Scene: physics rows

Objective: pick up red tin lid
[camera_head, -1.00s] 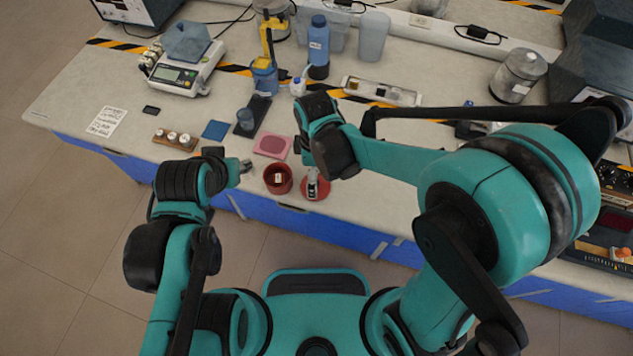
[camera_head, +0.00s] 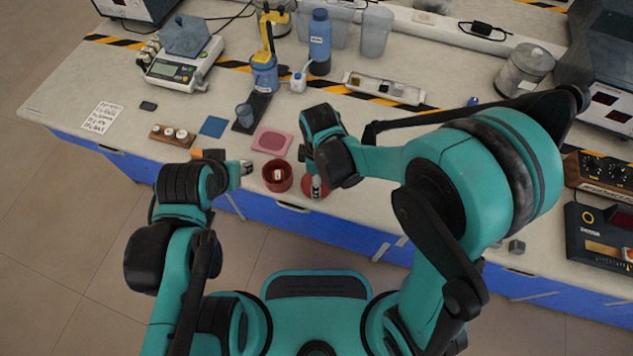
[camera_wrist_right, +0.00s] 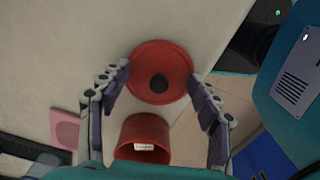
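The red tin lid (camera_head: 308,192) lies flat on the bench near its front edge, partly covered by my right gripper (camera_head: 316,188) in the head view. In the right wrist view the lid (camera_wrist_right: 176,60) is a round red disc with a black knob in its middle. My right gripper's fingers (camera_wrist_right: 159,74) are spread wide, one on each side of the lid, with nothing between them clearly held.
A pink tray (camera_head: 272,142) lies behind the tin. A blue square mat (camera_head: 213,126) and a wooden block with white-topped pieces (camera_head: 172,135) are to the left. A blue bottle (camera_head: 319,45), a scale (camera_head: 178,70) and boxes stand farther back.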

